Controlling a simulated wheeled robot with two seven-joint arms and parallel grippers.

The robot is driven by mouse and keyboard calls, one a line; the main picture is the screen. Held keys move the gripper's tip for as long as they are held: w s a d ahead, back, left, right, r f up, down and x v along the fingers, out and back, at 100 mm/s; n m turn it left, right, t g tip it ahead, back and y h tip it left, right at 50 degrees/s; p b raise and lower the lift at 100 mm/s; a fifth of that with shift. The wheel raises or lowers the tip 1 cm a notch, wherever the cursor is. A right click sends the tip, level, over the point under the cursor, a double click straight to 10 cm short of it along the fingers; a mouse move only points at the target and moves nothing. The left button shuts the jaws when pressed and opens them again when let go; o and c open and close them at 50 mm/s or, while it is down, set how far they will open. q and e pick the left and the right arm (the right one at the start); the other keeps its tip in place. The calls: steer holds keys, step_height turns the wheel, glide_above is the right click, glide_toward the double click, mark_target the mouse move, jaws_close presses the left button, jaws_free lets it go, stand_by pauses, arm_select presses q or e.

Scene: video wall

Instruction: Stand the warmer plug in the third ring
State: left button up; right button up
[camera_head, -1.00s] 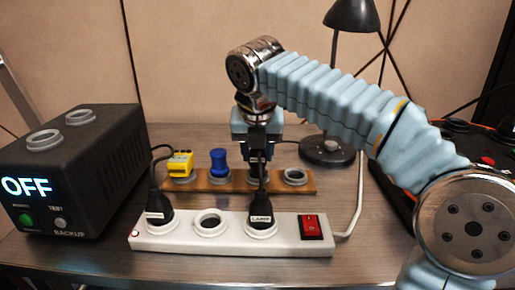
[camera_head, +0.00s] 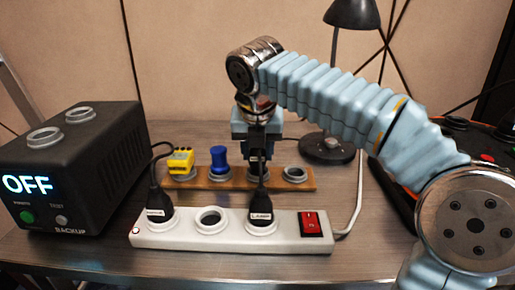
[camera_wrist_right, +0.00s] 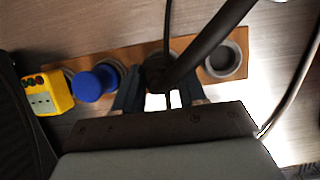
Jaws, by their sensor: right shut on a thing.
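My right gripper (camera_head: 257,154) points down over the third ring from the left on the wooden board (camera_head: 212,183). It is shut on a dark plug (camera_wrist_right: 158,66), seemingly the warmer plug, which is mostly hidden by the fingers and cables. The plug is at the third ring; I cannot tell if it is fully seated. A blue plug (camera_head: 218,158) stands in the second ring and a yellow block (camera_head: 181,160) is at the first. The fourth ring (camera_head: 295,174) is empty. My left gripper is not in view.
A white power strip (camera_head: 185,242) lies in front, with a black plug (camera_head: 158,205) at its left, an empty socket (camera_head: 210,219), a LAMP plug (camera_head: 261,212) and a red switch (camera_head: 310,222). A black backup box (camera_head: 100,150) stands left, a lamp (camera_head: 327,147) behind. Cables cross near my gripper.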

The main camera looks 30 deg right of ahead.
steer(key=shift+f+b, duration=0.65)
steer(key=shift+f, duration=0.3)
stand_by(0.3)
steer(key=o, duration=1.6)
steer(key=shift+o, duration=0.2)
step_height(320, 180, up, 4)
steer(key=p, duration=0.4)
steer(key=shift+f, duration=0.15)
steer(key=shift+r+p, duration=1.25)
steer(key=shift+p, duration=0.05)
